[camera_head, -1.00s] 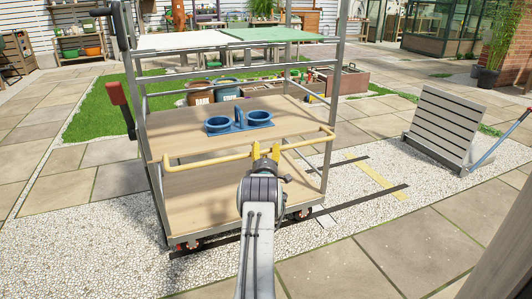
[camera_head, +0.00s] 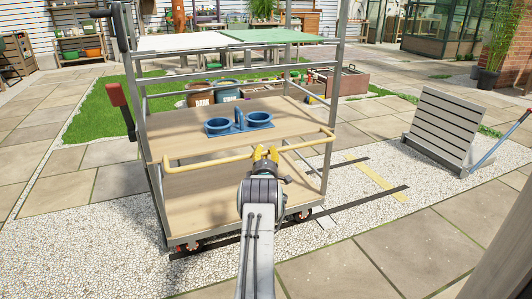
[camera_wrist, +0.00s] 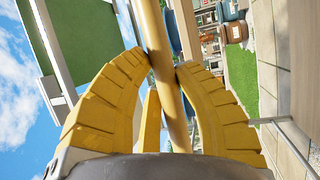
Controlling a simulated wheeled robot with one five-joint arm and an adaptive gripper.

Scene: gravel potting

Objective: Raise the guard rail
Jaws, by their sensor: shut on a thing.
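The yellow guard rail (camera_head: 208,160) runs across the front of the cart (camera_head: 158,205), at about the level of its middle shelf. Its ends bend back to the cart's posts. My gripper (camera_head: 266,153) is at the front of the rail, right of its middle, with yellow fingers shut on the bar. In the wrist view, the rail (camera_wrist: 165,65) passes between the fingers (camera_wrist: 160,72).
A blue two-ring holder (camera_head: 240,123) sits on the middle shelf behind the rail. A red-handled lever (camera_head: 117,96) is on the cart's left side. A slatted grey panel (camera_head: 440,125) stands at right. Gravel and paving around the cart's front are open.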

